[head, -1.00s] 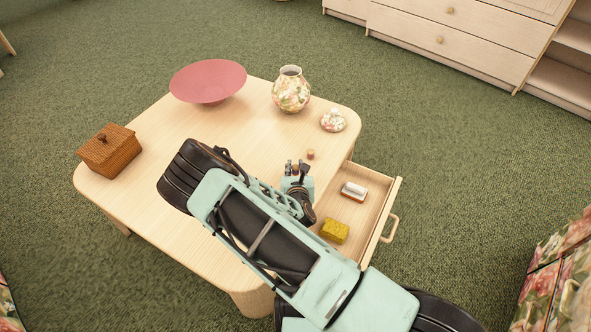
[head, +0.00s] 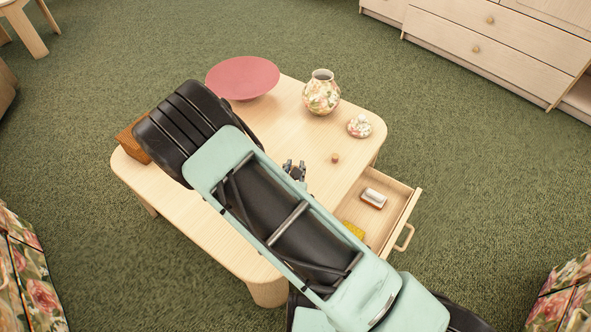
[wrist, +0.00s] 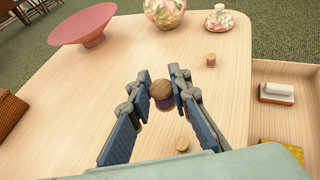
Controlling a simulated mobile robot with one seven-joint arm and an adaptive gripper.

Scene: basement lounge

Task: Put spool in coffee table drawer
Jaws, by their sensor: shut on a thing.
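My gripper (head: 294,170) is shut on a spool (wrist: 161,92) with a round wooden end and purple thread, pinched between the fingertips in the wrist view (wrist: 160,88). It is over the coffee table (head: 240,215), left of the drawer. The coffee table drawer (head: 408,207) is pulled open on the table's right side. It holds a white and brown block-like item (head: 374,198) and a yellow sponge (head: 353,230). My arm hides part of the table and the drawer's near end.
A small wooden-topped piece (head: 335,158) stands on the table; another (wrist: 182,144) shows below my fingers in the wrist view. A pink bowl (head: 242,77), floral vase (head: 322,94), lidded floral jar (head: 360,126) and wicker box (head: 131,140) occupy the table.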

